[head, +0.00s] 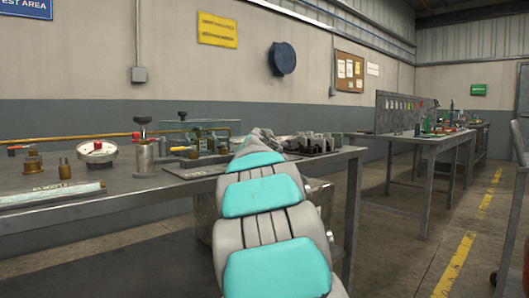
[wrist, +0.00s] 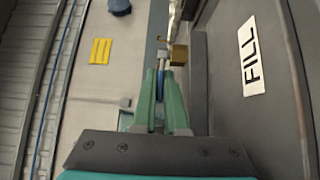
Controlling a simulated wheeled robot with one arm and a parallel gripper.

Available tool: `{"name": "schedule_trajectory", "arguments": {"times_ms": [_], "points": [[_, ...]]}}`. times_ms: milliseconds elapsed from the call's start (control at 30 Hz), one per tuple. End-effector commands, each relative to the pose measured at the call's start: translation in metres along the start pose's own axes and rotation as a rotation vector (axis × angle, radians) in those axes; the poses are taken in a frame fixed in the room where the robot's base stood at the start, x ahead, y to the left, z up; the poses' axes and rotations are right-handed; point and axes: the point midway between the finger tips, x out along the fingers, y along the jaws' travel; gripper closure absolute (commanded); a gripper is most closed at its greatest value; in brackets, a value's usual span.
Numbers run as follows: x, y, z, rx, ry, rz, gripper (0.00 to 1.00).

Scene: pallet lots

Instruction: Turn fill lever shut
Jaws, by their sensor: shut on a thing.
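The wrist view shows my gripper (wrist: 161,72) with two long green fingers. They are closed around a narrow blue lever handle (wrist: 161,82). Beside the fingertips is a brass valve body (wrist: 179,55). A white label (wrist: 250,57) reading FILL lies on the dark surface to the right, so the held handle appears to be the fill lever. The fingers hide part of the handle, and its exact angle cannot be told. In the head view my own arm hides the gripper and the held lever.
The grey bench (head: 130,195) carries a round gauge (head: 97,152), an orange-handled valve (head: 32,158), a metal cylinder with a dark knob (head: 143,150) and several metal blocks (head: 315,143) at the right end. Another table (head: 425,138) stands further right, with open floor between.

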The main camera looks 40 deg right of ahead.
Motion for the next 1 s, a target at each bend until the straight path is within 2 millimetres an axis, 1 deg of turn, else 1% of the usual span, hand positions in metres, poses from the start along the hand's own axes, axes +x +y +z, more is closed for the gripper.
{"name": "schedule_trajectory", "arguments": {"times_ms": [367,400,500,833,1000], "points": [[-0.0001,-0.0009,-0.0024,0.000,-0.013,-0.002,1.00],[-0.0001,-0.0009,-0.0024,0.000,-0.013,-0.002,0.88],[-0.0001,-0.0008,-0.0023,0.000,-0.012,-0.001,0.78],[-0.0013,-0.0004,-0.0019,0.000,-0.013,-0.001,0.78],[-0.0094,-0.0002,-0.0024,0.000,-0.012,-0.001,0.78]]}}
